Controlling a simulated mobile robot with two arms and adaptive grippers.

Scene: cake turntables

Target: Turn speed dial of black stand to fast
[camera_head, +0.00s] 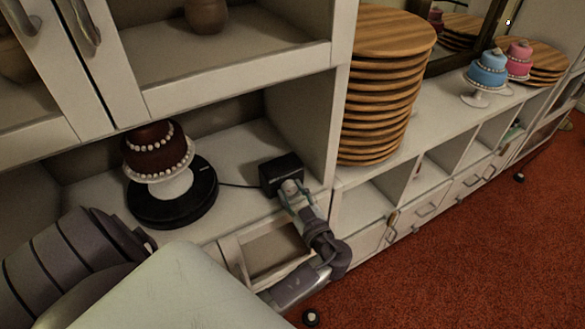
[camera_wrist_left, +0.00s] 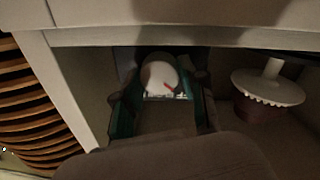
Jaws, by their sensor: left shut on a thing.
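The black stand (camera_head: 172,212) is a round turntable on the shelf, with a chocolate cake on a white pedestal on top. A cord runs from it to a black control box (camera_head: 281,173) at the right. The box has a pale round speed dial (camera_head: 291,186). My left gripper (camera_head: 296,193) is at the box's front, shut on the dial. In the left wrist view, the white dial (camera_wrist_left: 158,75) with a red mark sits between the fingers of my left gripper (camera_wrist_left: 163,98). The dial's scale is not readable. My right gripper is not in view.
The chocolate cake (camera_head: 157,151) stands left of the box. A shelf wall (camera_head: 300,125) is close on the right, with a stack of wooden boards (camera_head: 385,85) beyond. Blue (camera_head: 487,70) and pink (camera_head: 518,58) cakes stand farther right. An open compartment (camera_head: 270,255) lies below.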

